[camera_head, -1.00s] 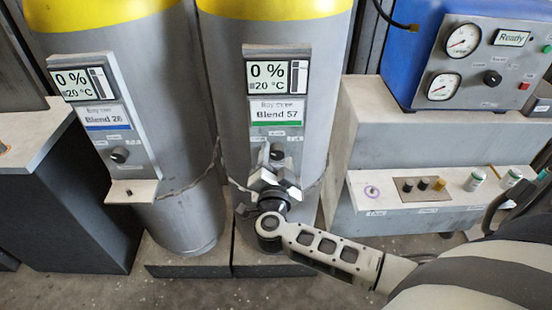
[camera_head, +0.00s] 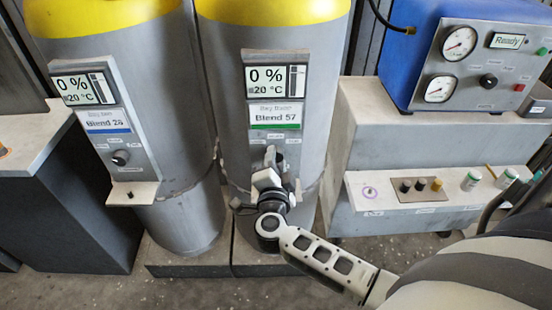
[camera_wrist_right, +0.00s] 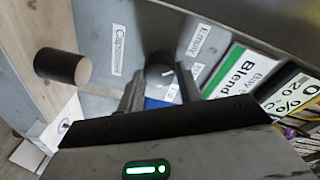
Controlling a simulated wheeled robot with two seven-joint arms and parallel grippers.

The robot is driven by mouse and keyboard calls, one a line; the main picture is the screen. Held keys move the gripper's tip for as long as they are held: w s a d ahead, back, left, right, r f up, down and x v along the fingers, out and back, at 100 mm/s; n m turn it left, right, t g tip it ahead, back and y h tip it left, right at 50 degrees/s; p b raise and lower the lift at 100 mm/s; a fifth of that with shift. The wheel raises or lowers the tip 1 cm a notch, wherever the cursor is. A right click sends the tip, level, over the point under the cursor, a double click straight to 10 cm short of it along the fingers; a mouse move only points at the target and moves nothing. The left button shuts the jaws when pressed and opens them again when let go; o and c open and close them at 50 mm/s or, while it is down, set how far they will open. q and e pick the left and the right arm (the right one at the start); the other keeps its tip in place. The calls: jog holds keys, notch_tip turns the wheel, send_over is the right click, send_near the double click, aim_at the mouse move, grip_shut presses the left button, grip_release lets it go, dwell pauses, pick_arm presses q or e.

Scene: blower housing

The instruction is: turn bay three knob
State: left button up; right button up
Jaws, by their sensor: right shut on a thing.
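The middle cylinder's panel carries a 0 % and 20 °C display (camera_head: 276,78) and a green-striped Blend 57 label (camera_head: 276,115); its small bay line is hard to read. My right gripper (camera_head: 270,163) is at the lower part of this panel and covers its knob in the head view. In the right wrist view, the dark round knob (camera_wrist_right: 164,73) sits between the two fingers of my right gripper (camera_wrist_right: 158,82), which is shut on it. Which way the knob points cannot be told. My left gripper is not in view.
A similar panel with a Blend label (camera_head: 108,121) and a free knob (camera_head: 120,157) is on the left cylinder. A blue unit with gauges (camera_head: 440,88) stands on a grey block at right. A button ledge (camera_head: 450,205) juts out below it.

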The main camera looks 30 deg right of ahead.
jog(key=m, duration=0.3)
pick_arm(q)
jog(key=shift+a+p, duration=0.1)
jog(key=shift+p, duration=0.2)
pick_arm(e)
jog(key=m, duration=0.4)
jog(key=shift+y, duration=0.4)
jog(key=shift+m, duration=0.4)
jog(key=o, duration=1)
